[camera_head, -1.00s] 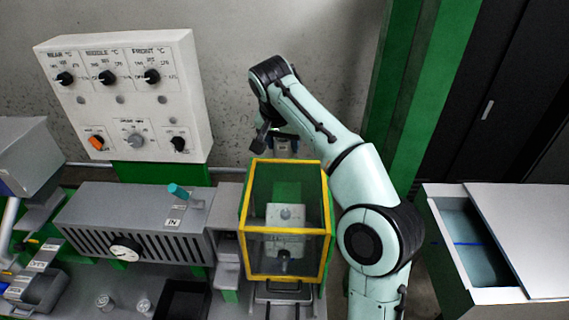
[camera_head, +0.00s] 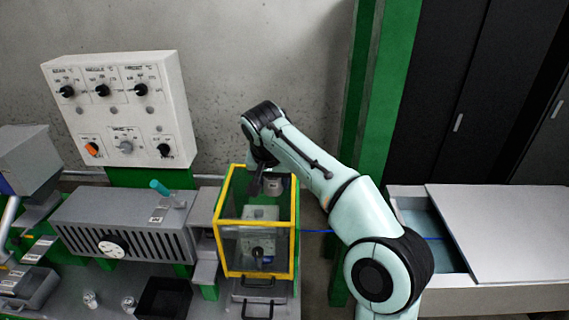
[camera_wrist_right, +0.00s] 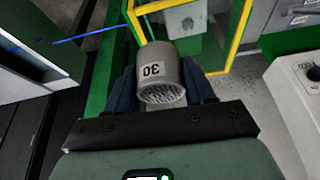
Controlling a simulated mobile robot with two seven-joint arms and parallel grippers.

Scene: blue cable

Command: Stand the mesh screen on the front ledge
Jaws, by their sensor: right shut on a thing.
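A short grey cylinder with a "30" label and a mesh-like face, which I take as the mesh screen (camera_wrist_right: 160,75), is between the blue fingers of my right gripper (camera_wrist_right: 162,85) in the right wrist view. The gripper is shut on it. In the head view my right gripper (camera_head: 268,182) and the grey cylinder (camera_head: 274,188) show at the upper part of the yellow-framed box (camera_head: 217,248). Whether they touch the box I cannot tell. A grey ledge with dark handles (camera_head: 258,292) lies in front of the box; I cannot tell if it is the front ledge. My left gripper is out of view.
A grey slotted housing (camera_head: 130,225) with a dial and a white knob panel (camera_head: 120,110) stand at left. A black tray (camera_head: 163,299) is at the front. A blue cable (camera_head: 318,231) runs from the box's right side towards a partly open white chest (camera_head: 500,230).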

